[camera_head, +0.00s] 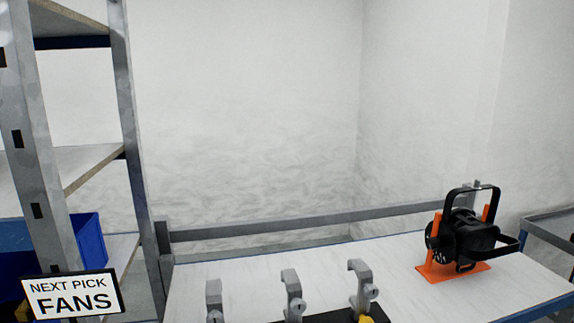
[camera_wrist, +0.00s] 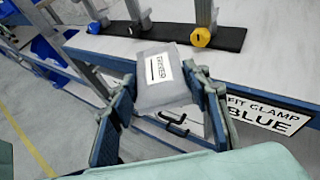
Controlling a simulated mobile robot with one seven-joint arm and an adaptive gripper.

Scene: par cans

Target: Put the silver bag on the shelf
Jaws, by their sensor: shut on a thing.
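The silver bag (camera_wrist: 165,88) is a grey, boxy packet with a white label, seen in the wrist view. My gripper (camera_wrist: 162,80) is shut on it, with one finger against each side. The bag is held in front of the work table's edge, and how far apart they are I cannot tell. The shelf (camera_head: 97,163) is a metal rack with wooden boards at the left of the head view. Neither my gripper nor the bag shows in the head view.
A blue bin (camera_head: 88,238) stands on the rack, near a "NEXT PICK FANS" sign (camera_head: 72,295). The work table (camera_head: 240,275) bears several upright clamps (camera_head: 292,295) and a black lamp (camera_head: 465,238) on an orange stand. A "FIT CLAMP BLUE" sign (camera_wrist: 262,117) is on the table's edge.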

